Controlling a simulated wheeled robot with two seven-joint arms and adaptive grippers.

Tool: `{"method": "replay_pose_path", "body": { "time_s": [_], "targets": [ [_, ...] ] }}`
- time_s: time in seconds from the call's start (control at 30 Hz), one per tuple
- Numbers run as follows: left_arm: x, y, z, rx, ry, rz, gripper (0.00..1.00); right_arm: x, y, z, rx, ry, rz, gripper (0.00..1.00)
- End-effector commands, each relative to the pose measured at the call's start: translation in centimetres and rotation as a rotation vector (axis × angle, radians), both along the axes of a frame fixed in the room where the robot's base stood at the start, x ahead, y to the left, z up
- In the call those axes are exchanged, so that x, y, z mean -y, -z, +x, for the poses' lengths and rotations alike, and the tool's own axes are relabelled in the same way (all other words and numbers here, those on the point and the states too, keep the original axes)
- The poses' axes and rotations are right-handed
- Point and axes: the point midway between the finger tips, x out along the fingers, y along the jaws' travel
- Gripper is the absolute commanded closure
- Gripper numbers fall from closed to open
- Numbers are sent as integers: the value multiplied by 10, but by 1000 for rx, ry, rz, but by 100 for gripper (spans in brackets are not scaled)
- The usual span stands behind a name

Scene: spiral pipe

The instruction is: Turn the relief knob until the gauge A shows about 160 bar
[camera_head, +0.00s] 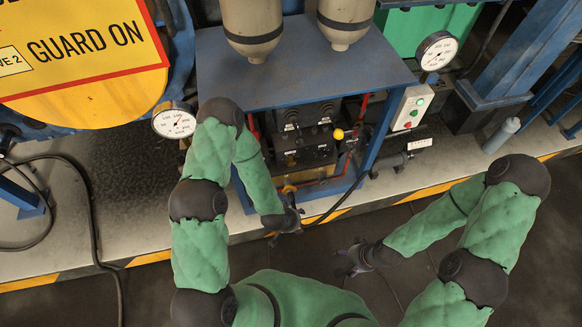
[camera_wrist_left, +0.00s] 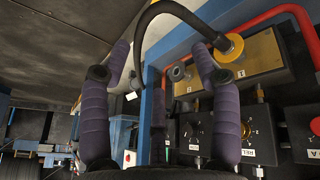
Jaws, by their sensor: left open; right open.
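A white round gauge (camera_head: 174,122) stands at the left of the blue bench, and another (camera_head: 438,50) stands at its right. I cannot read their letters or exact values. In the left wrist view a dark panel (camera_wrist_left: 275,133) carries a dial scale (camera_wrist_left: 246,131) and a small white label (camera_wrist_left: 262,151). The relief knob is not clearly identifiable; my finger covers part of the dial. My left gripper (camera_head: 288,216) is open and empty in front of the bench; its spread fingers show in the left wrist view (camera_wrist_left: 160,75). My right gripper (camera_head: 357,262) is open, lower and farther right.
The blue bench top (camera_head: 300,75) overhangs the panel, and its blue legs flank it. A brass block (camera_wrist_left: 240,72), red pipe (camera_wrist_left: 283,14) and black hose (camera_wrist_left: 165,8) are near my left fingers. A yellow-knobbed lever (camera_head: 338,134) and button box (camera_head: 411,107) are at the right.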

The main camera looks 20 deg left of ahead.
Motion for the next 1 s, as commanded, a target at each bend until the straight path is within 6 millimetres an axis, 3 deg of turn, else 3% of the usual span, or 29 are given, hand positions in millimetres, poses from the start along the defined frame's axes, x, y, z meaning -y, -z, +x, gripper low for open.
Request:
{"method": "replay_pose_path", "body": {
  "time_s": [0.3,0.5,0.6,0.8,1.0],
  "targets": [
    [-8,24,83,363,39,260,37,0,3,0,0,0,0,37],
    [-17,18,120,638,53,560,37,0,5,0,0,0,0,37],
    [-22,7,126,754,50,727,37,0,6,0,0,0,0,37],
    [-27,-18,117,900,28,1009,37,0,7,0,0,0,0,37],
    [-29,-30,109,946,11,1128,37,0,8,0,0,0,0,37]
  ]
}}
